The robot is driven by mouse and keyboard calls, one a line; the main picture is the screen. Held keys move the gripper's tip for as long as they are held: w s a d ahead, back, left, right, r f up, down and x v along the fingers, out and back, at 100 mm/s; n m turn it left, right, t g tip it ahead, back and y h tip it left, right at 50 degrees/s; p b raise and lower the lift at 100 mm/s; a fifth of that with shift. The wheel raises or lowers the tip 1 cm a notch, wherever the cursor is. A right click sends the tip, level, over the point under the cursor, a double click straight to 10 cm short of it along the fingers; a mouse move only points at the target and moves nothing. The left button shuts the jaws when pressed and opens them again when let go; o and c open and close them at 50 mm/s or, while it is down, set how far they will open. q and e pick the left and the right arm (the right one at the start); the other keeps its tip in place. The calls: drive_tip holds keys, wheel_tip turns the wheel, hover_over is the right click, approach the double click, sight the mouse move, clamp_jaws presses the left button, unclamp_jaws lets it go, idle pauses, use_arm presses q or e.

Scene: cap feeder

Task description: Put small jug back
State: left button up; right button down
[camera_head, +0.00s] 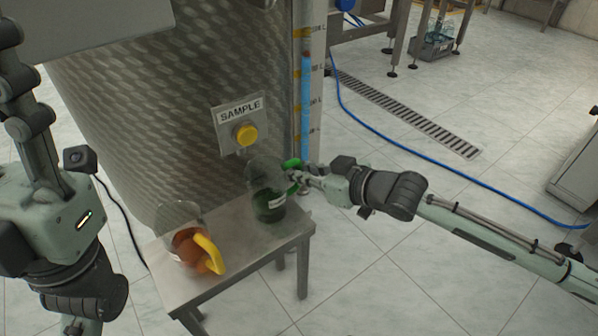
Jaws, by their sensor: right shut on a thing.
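Two clear jugs are on the small metal table (236,262) in front of the tank. One jug (268,199) has a green handle and dark green contents, and is at the table's back right. The other jug (190,243) has a yellow handle and orange-brown contents, and is at the front left. My right gripper (297,176) reaches in from the right and is shut on the green handle. I cannot tell whether the green-handled jug touches the table. My left arm is at the left edge, and its fingers are out of view.
A large metal tank (150,110) stands behind the table, with a SAMPLE sign and yellow button (246,134). A level tube (306,100) runs up its right side. A blue hose (430,160) and floor drain (400,112) lie to the right. The table's middle is clear.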

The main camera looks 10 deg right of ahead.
drive_tip(key=c, duration=1.6)
unclamp_jaws()
drive_tip(key=shift+f, duration=0.1)
